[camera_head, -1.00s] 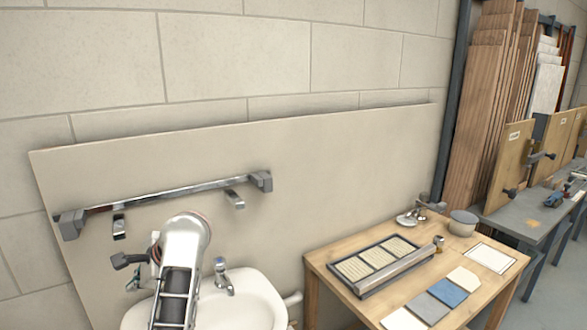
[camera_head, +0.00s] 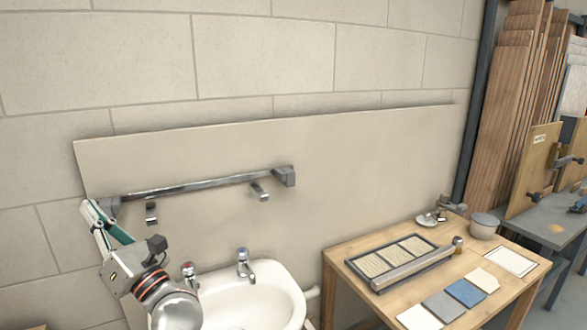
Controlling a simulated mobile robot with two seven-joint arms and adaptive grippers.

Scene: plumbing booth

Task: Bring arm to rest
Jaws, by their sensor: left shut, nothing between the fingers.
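My left gripper (camera_head: 90,209) is in the left part of the head view, with its white and green fingers pointing up and to the left. It is shut and empty. Its fingertips overlap the picture of the left end of the metal rail (camera_head: 205,184); I cannot tell how far apart they are in depth. My left forearm rises from the bottom edge, left of the sink. My right gripper is not in view.
A white sink (camera_head: 265,297) with two taps (camera_head: 244,262) stands right of my arm, before a beige panel (camera_head: 350,165). A wooden table (camera_head: 345,258) at right holds a framed tray (camera_head: 425,243), coloured tiles (camera_head: 466,292) and a pot (camera_head: 484,225). Boards lean behind.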

